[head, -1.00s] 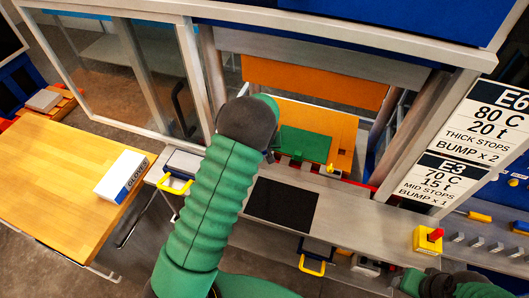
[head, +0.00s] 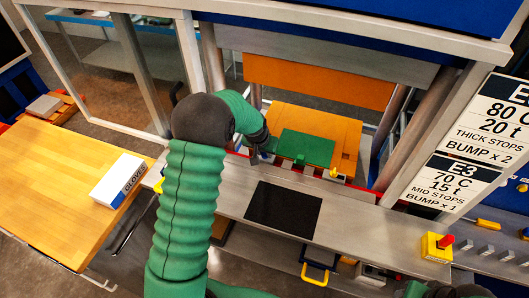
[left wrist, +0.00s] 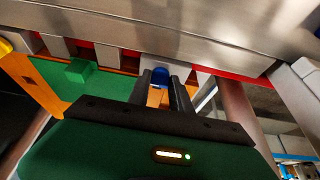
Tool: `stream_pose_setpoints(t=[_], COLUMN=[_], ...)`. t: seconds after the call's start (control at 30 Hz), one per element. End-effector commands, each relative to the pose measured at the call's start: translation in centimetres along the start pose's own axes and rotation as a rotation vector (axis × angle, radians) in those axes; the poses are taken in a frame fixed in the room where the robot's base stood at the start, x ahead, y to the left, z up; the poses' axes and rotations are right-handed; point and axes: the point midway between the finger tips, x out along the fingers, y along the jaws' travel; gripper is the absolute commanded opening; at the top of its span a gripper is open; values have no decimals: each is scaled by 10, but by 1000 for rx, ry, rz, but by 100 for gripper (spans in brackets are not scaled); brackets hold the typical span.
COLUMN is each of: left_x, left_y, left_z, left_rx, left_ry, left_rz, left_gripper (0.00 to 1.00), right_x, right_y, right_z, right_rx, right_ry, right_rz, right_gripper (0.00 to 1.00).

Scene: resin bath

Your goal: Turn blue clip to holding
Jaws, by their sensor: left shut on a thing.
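The blue clip (left wrist: 161,75) shows in the left wrist view between the two dark fingertips of my left gripper (left wrist: 162,84). The gripper is shut on it. In the head view my left gripper (head: 263,153) reaches down to the left side of the orange platen, at the front edge of the press, and it hides the clip there. A green clip (left wrist: 80,70) sits on the green plate (left wrist: 100,92), to the left of the blue clip in the wrist view. The green plate (head: 305,147) lies on the orange platen (head: 343,138) in the head view.
A yellow clip (head: 333,172) stands right of the green plate. A black mat (head: 284,209) lies on the grey bench in front. The glove box (head: 119,180) is on the wooden table. Press columns flank the platen.

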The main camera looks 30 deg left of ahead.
Motion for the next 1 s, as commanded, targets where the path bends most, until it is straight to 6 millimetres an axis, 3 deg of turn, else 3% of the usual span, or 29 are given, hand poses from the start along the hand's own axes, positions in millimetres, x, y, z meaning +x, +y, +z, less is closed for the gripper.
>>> stream_pose_setpoints(t=[0.1,0.13,0.3,0.67,0.77,1.0], left_x=[-3,-3,-2,-7,-23,-91], left_y=[0,0,0,0,0,-1], left_z=[-7,-7,-4,-2,-2,-2], left_rx=[1,1,0,-1,-1,0], left_ry=[17,17,12,8,10,12], left_rz=[-2,-2,-1,-1,-1,-1], left_gripper=[0,27,47,47,47,47], right_x=[0,0,0,2,7,22], right_y=[0,0,0,0,0,0], right_z=[0,0,0,0,2,5], right_rx=[0,0,0,0,0,0], right_ry=[0,0,0,0,0,0], right_rz=[0,0,0,0,0,0], right_gripper=[45,45,45,45,45,45])
